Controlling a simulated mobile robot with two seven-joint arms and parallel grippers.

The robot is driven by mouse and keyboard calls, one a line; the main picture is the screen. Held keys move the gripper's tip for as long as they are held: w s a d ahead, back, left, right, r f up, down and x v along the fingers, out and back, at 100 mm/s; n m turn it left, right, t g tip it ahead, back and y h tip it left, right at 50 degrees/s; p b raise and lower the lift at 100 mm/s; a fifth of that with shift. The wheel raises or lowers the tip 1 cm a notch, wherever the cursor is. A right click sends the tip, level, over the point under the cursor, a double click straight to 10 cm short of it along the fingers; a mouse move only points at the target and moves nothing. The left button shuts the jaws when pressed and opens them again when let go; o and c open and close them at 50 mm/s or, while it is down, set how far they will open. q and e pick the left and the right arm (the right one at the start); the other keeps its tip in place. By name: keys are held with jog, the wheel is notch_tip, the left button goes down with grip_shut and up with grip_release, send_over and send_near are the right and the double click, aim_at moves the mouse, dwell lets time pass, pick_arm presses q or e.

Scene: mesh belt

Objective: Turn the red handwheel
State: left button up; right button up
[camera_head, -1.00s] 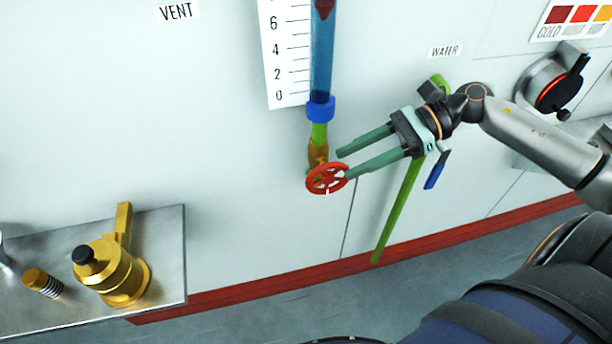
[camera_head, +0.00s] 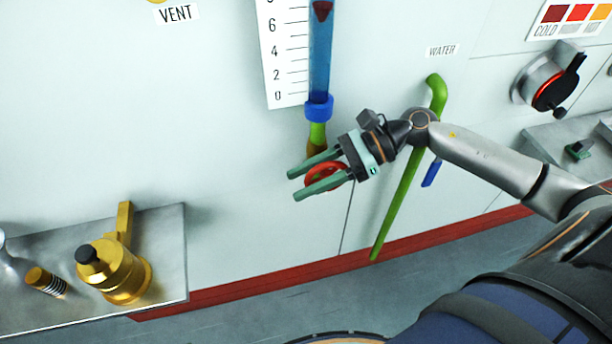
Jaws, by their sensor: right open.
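The red handwheel (camera_head: 312,174) is low on the white wall panel, under a blue sight tube (camera_head: 319,60) with a blue collar and a short green and brass pipe. My right gripper (camera_head: 293,184) reaches in from the right. Its two green fingers are open and extend to the left across the handwheel, one near its upper edge and one near its lower part. The fingers and palm hide parts of the wheel. I cannot tell whether the fingers touch the wheel. My left gripper is not in view.
A green pipe (camera_head: 408,185) with a blue lever (camera_head: 431,173) runs down behind my right arm. A brass valve (camera_head: 118,270) stands on a metal shelf (camera_head: 172,240) at lower left. A black knob (camera_head: 553,85) is at upper right. The wall left of the wheel is clear.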

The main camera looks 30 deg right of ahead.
grip_shut()
dwell(0.4)
